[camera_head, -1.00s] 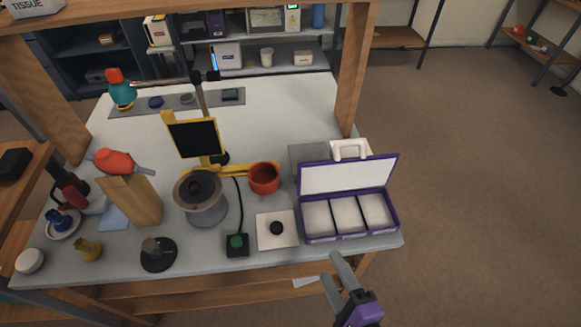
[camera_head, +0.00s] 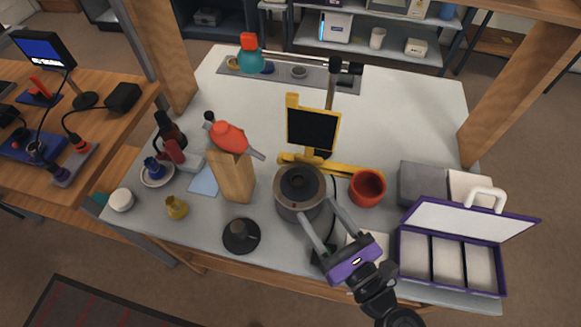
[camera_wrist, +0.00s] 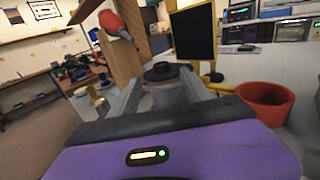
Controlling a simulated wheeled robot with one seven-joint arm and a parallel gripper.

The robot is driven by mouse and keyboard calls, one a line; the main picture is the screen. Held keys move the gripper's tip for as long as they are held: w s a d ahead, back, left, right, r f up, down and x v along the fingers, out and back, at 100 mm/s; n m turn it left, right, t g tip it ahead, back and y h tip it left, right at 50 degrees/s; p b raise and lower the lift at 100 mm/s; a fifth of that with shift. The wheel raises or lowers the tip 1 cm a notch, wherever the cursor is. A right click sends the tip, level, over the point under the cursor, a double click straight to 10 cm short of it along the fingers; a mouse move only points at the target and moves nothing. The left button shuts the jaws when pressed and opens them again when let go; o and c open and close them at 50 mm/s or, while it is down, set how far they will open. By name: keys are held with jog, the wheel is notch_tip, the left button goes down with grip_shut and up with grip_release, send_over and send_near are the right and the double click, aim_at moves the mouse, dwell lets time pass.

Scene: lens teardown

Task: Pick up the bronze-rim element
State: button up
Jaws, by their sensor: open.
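A small round piece with a yellow-brown rim (camera_head: 233,62) lies at the left end of the grey strip mat (camera_head: 330,82) at the back of the table. It looks like the bronze-rim element, but it is too small to be sure. A teal bottle with a red top (camera_head: 250,57) stands right beside it, and a pale grey ring (camera_head: 299,72) lies further right on the mat. My gripper (camera_head: 316,208) is open and empty above the table's front half, by the grey round pot (camera_head: 290,207), far from the mat. The wrist view shows the pot's dark lid (camera_wrist: 163,71) beyond my fingers.
A black panel on a yellow stand (camera_head: 313,130) rises between my gripper and the mat. A red bowl (camera_head: 367,187) and an open purple-edged case (camera_head: 450,292) are to the right. A wooden block with a red bird-like tool (camera_head: 230,138) is left. The back right tabletop is clear.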

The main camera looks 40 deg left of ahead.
aim_at(302, 186)
jog(key=x, duration=0.7)
jog(key=shift+w+a+r+p, duration=0.1)
jog(key=shift+w+a+p, duration=0.05)
jog(key=shift+p, duration=0.25)
grip_shut()
